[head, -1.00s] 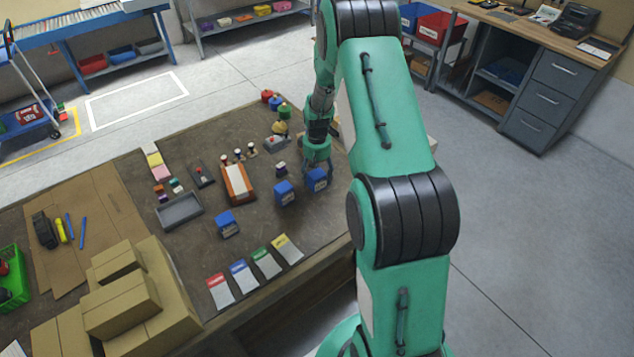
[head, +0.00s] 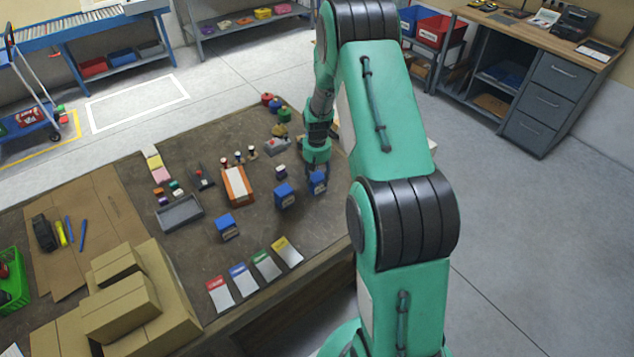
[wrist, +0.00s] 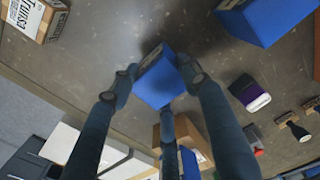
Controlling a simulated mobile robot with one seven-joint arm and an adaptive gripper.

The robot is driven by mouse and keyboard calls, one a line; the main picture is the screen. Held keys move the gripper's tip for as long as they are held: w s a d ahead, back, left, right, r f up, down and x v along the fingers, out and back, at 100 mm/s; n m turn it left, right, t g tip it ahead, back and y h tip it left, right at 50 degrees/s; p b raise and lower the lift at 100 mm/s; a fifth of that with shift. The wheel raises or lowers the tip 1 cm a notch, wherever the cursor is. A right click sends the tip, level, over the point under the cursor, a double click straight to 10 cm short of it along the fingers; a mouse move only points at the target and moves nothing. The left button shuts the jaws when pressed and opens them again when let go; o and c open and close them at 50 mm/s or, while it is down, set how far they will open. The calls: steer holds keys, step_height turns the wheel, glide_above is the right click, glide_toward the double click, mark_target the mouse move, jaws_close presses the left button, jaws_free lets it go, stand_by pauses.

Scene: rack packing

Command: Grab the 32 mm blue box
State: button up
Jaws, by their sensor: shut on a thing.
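Three blue boxes show on the brown table in the head view: one at the front left (head: 227,228), one in the middle (head: 284,196), and one at the right (head: 319,184). My gripper (head: 317,170) is at the right one, pointing down, with its fingers around the box's upper part. In the wrist view my gripper (wrist: 158,74) is shut on this blue box (wrist: 160,84), with fingers on opposite sides. Another blue box (wrist: 262,18) lies apart at the upper right. I cannot read sizes, and cannot tell if the held box touches the table.
Several coloured cards (head: 240,278) lie along the front edge. Cardboard boxes (head: 122,308) are stacked at the front left. Bare table lies between the boxes and the cards.

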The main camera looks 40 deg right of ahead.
steer(key=shift+r, duration=0.15)
steer(key=shift+r, duration=0.6)
step_height(320, 180, up, 2)
steer(key=shift+r+p, duration=0.15)
steer(key=shift+p, duration=0.3)
steer(key=s+a, duration=0.2)
steer(key=s, duration=0.3)
steer(key=s+a+p, duration=0.1)
steer(key=s+a, duration=0.1)
steer(key=s, duration=0.2)
steer(key=s+a+r, duration=0.1)
steer(key=s+a, duration=0.1)
steer(key=s, duration=0.3)
steer(key=shift+s+a+r, duration=0.1)
steer(key=shift+s+a, duration=0.2)
